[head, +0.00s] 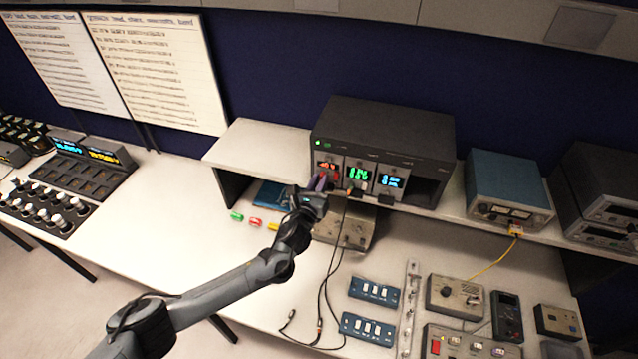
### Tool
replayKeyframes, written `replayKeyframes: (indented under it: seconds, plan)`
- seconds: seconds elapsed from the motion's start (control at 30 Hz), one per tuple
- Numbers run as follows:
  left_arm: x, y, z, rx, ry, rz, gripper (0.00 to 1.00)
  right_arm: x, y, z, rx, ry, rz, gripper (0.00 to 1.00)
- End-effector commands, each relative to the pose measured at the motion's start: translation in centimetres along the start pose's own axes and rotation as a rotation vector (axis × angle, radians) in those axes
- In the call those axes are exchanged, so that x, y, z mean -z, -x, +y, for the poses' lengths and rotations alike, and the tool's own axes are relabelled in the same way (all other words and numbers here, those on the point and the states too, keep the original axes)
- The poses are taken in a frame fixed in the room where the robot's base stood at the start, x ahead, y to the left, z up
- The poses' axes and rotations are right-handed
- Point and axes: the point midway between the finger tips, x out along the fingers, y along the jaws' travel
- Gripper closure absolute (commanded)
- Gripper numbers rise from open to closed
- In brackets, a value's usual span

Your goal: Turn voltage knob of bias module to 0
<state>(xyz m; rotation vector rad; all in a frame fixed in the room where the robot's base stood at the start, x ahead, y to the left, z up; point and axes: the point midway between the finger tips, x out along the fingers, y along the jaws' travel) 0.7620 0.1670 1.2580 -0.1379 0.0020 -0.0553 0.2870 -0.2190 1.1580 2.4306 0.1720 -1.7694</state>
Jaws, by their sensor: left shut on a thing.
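A dark rack unit (385,122) stands on the raised white shelf. Its front holds three modules side by side, with a red display (327,165), a green display (358,173) and a blue display (391,181). I cannot read which one is labelled bias. My left gripper (320,184) reaches up from the lower left to the lower front of the red-display module. It is shut on a small knob there, and its fingers hide the knob and its setting. My right gripper is not in view.
The shelf (255,150) also carries a blue instrument (508,190) to the right. A metal box (345,228) sits below the rack, beside black cables (327,285). Small coloured blocks (255,222) lie left of my gripper. Switch panels (374,291) and boxes fill the front right bench.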

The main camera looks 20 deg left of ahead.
Motion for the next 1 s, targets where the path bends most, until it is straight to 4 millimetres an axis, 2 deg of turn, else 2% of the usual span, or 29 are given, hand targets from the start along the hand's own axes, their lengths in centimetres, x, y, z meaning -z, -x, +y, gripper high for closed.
replayKeyframes:
  seconds: [0.27, 1.0]
  plan:
    - [0.3, 0.0, 0.1, 0.000, 0.202, -0.004, 1.00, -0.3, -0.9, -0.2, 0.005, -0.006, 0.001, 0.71]
    - [0.4, 0.0, 0.0, 0.001, 0.905, -0.020, 1.00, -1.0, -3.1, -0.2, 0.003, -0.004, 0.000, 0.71]
